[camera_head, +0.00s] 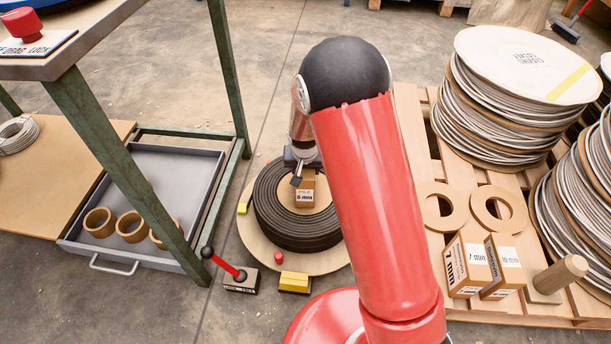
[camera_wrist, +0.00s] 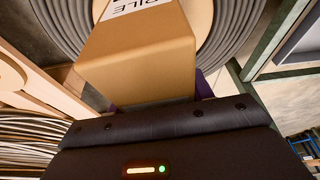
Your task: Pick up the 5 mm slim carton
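The 5 mm slim carton (camera_head: 305,193) is a small brown box with a white label. It shows in the middle of the dark coil (camera_head: 268,222), which lies on a round wooden disc (camera_head: 246,236). My gripper (camera_head: 296,180) is at the carton's upper left side in the head view. In the wrist view the carton (camera_wrist: 140,55) fills the space right in front of my gripper (camera_wrist: 158,98). Purple finger parts show at its left and right edges. The carton hides most of the fingers, so I cannot tell whether they grip it.
Cartons marked 7 mm (camera_head: 466,264) and 10 mm (camera_head: 504,266) stand on the pallet (camera_head: 414,130) at right, near cardboard rings and stacked discs (camera_head: 490,110). A green-legged table (camera_head: 110,140) and a grey tray (camera_head: 200,160) are at left. A red-handled lever (camera_head: 240,280) is in front.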

